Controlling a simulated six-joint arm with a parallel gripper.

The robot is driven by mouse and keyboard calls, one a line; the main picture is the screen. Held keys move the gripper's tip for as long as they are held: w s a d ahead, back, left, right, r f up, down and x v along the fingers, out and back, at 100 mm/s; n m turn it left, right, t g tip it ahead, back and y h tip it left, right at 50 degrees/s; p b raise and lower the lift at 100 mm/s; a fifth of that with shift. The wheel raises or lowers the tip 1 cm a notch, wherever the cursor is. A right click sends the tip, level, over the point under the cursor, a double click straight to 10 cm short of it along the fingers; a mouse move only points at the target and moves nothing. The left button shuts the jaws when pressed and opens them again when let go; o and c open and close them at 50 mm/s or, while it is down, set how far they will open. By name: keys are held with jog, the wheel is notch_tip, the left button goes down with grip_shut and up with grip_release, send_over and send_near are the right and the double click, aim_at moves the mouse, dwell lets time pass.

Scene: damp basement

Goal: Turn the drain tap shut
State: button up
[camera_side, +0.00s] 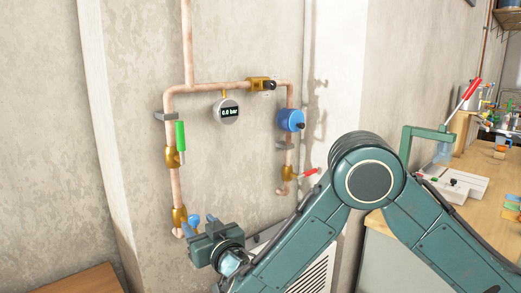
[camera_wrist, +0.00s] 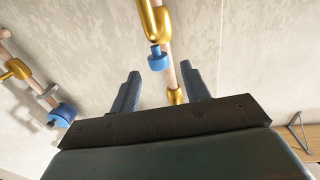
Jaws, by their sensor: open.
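The copper pipework (camera_side: 215,87) on the wall carries several brass valves. No label shows which is the drain tap. A brass valve (camera_side: 180,217) with a blue handle (camera_side: 195,220) sits low on the left pipe. Another brass valve (camera_side: 287,173) with a red handle (camera_side: 311,172) sits low on the right pipe. My gripper (camera_side: 202,230) is at the blue-handled valve, its jaws partly hidden in the side view. In the wrist view my gripper (camera_wrist: 160,72) is open, with the blue handle (camera_wrist: 158,59) showing in the gap between the fingers. Contact cannot be told.
A green lever valve (camera_side: 180,136), a gauge (camera_side: 228,111) reading 0.0 bar and a blue round fitting (camera_side: 291,120) are on the pipes. A wooden bench (camera_side: 480,170) stands at right. A wooden surface (camera_side: 88,282) is at lower left. A white grille (camera_side: 316,270) is behind my arm.

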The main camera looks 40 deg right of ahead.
aim_at(192, 215)
jog(key=shift+w+d, duration=0.2)
jog(key=shift+w, duration=1.4)
jog(key=shift+w+d, duration=0.15)
jog(key=shift+w, duration=1.4)
jog(key=c, duration=1)
